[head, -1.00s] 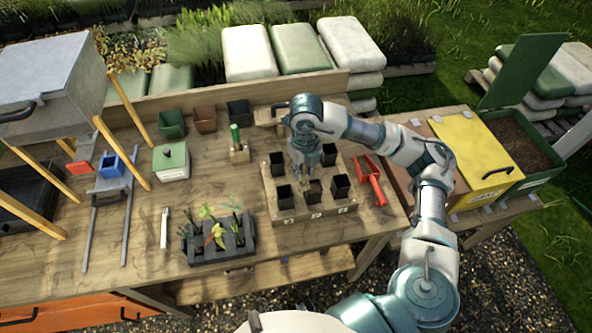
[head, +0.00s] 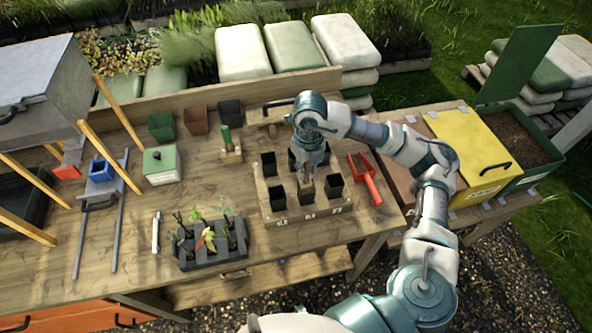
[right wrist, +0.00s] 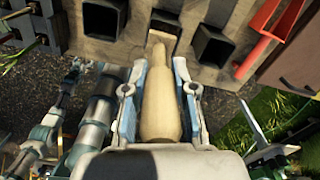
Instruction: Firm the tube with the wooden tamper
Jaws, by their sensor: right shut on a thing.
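My right gripper (head: 307,178) is shut on the pale wooden tamper (right wrist: 160,105), which lies lengthwise between its fingers in the right wrist view. The tamper points down at the front middle tube (head: 307,197) of the wooden rack (head: 322,211). In the wrist view its narrow end overlaps this tube's mouth (right wrist: 163,39); I cannot tell whether it touches the fill. Other black square tubes, such as the front left one (head: 277,198) and front right one (head: 334,187), stand upright around it. The arm and gripper hide part of the back row. My left gripper is not in view.
A red scoop (head: 366,180) lies right of the rack. A green-handled tool (head: 227,138) stands in a wooden block behind left. A grey seedling tray (head: 214,252) sits at the front left. The bench between tray and rack is mostly clear.

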